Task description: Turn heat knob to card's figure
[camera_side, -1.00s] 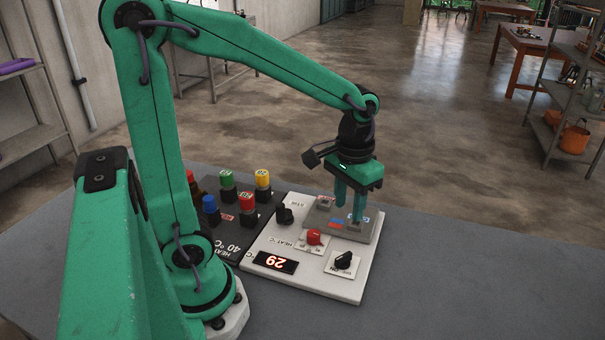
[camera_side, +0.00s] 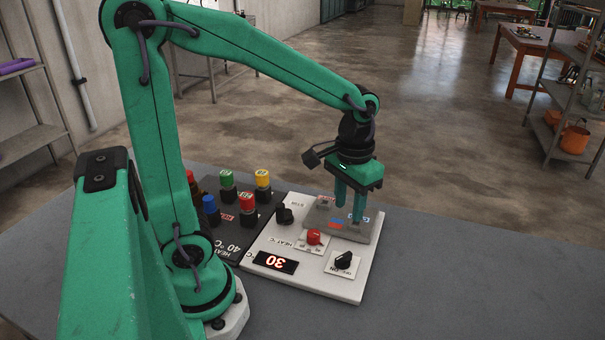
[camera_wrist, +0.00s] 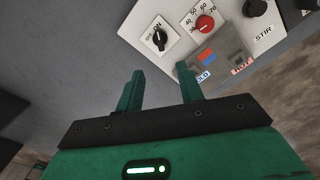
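The red heat knob (camera_side: 314,237) sits on the white panel (camera_side: 330,288), beside the HEAT °C label; it also shows in the wrist view (camera_wrist: 205,23) with a figure scale around it. I cannot read its pointer clearly. The lit display (camera_side: 275,262) shows 30, upside down in the side view. The dark card (camera_side: 234,250) left of the panel reads HEAT 40 °C.
A black ON/OFF switch (camera_side: 344,260) and a black STIR knob (camera_side: 284,214) flank the red knob. The grey plate (camera_side: 352,231) carries HOT and COLD labels. The bench (camera_side: 450,285) is clear at right.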

